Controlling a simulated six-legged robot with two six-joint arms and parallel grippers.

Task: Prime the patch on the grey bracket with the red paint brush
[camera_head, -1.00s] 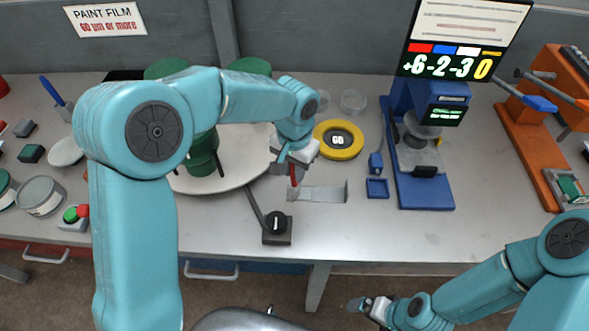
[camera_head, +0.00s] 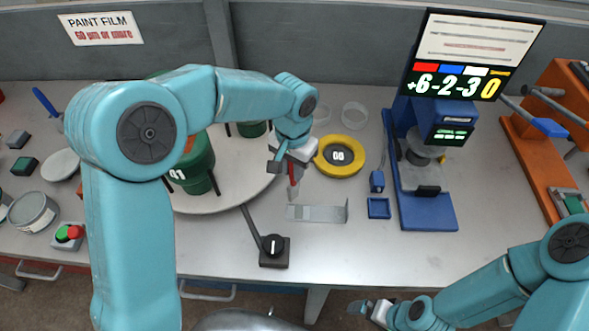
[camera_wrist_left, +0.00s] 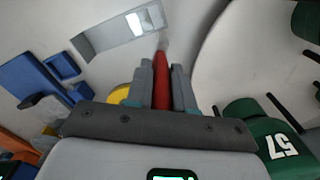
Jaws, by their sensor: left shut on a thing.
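My left gripper (camera_head: 287,166) is shut on the red paint brush (camera_head: 293,180), which points down toward the bench. The brush (camera_wrist_left: 161,85) also shows between the fingers in the left wrist view, its pale tip near one end of the bracket. The grey bracket (camera_head: 325,214) lies on the bench just to the right of and nearer than the brush; whether the tip touches it I cannot tell. In the wrist view the bracket (camera_wrist_left: 100,36) has a bright square patch (camera_wrist_left: 136,23). My right gripper (camera_head: 370,307) hangs low in front of the bench, its opening unclear.
A turntable (camera_head: 235,190) with green cylinders stands left of the gripper. A black lever switch (camera_head: 273,249) sits near the front edge. A yellow ring (camera_head: 325,160), blue gauge stand (camera_head: 428,212) and small blue tray (camera_head: 378,208) stand right. Bare bench lies around the bracket.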

